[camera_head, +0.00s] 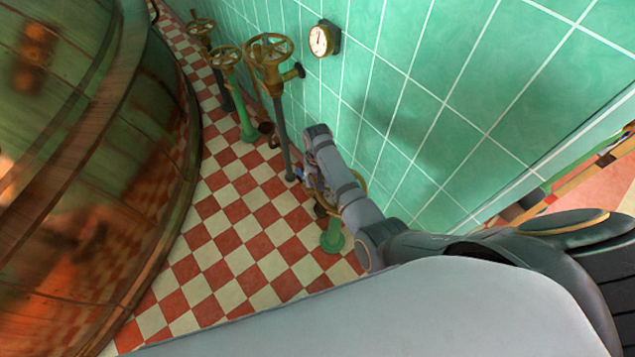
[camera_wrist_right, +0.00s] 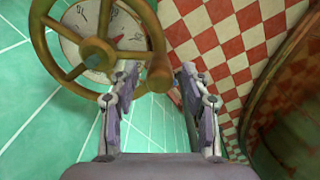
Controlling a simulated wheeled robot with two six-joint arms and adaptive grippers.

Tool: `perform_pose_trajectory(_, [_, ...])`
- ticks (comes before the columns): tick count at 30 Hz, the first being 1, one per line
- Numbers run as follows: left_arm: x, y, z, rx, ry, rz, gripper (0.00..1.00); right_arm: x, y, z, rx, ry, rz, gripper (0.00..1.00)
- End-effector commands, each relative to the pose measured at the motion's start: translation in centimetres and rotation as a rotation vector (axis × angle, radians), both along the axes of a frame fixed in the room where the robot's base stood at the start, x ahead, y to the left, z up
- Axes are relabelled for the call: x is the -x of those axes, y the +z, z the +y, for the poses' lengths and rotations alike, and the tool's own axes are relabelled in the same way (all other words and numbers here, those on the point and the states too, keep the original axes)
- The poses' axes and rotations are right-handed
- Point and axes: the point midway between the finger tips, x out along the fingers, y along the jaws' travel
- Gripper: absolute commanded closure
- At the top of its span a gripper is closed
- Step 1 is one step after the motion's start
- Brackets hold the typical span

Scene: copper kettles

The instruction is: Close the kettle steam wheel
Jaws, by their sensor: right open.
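A brass hand wheel (camera_wrist_right: 95,45) with spokes fills the upper left of the right wrist view. A round knob (camera_wrist_right: 158,78) sits on its rim. My right gripper (camera_wrist_right: 163,92) is open and empty, its two fingers apart. The wheel's rim and knob are close to its left finger; I cannot tell whether they touch. In the head view my right arm reaches down along the wall, with the right gripper (camera_head: 312,180) at a wheel (camera_head: 360,182) mostly hidden behind the arm. My left gripper is not in view.
Several valves line the green tiled wall, with brass wheels (camera_head: 270,50) and a gauge (camera_head: 320,39) beside them. A large copper kettle (camera_head: 90,170) stands on the left. A strip of checkered floor (camera_head: 235,220) lies clear between.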

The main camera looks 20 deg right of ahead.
Motion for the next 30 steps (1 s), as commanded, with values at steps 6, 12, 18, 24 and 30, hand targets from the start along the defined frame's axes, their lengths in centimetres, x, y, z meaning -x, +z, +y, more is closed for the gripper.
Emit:
perform_pose_trajectory(6, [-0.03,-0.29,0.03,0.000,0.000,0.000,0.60,-0.07,-1.43,-0.01,0.000,0.000,-0.002,0.52])
perform_pose_trajectory(12, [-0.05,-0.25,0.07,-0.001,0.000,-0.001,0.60,-0.05,-1.43,-0.01,0.000,0.000,-0.002,0.52])
perform_pose_trajectory(18, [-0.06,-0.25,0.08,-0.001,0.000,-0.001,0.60,-0.04,-1.42,-0.02,0.001,0.000,-0.002,0.78])
perform_pose_trajectory(24, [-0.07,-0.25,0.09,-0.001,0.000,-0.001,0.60,-0.04,-1.42,-0.03,0.001,0.000,-0.002,1.00])
perform_pose_trajectory(30, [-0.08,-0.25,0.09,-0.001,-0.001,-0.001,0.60,-0.03,-1.42,-0.03,0.001,0.000,-0.002,1.00])
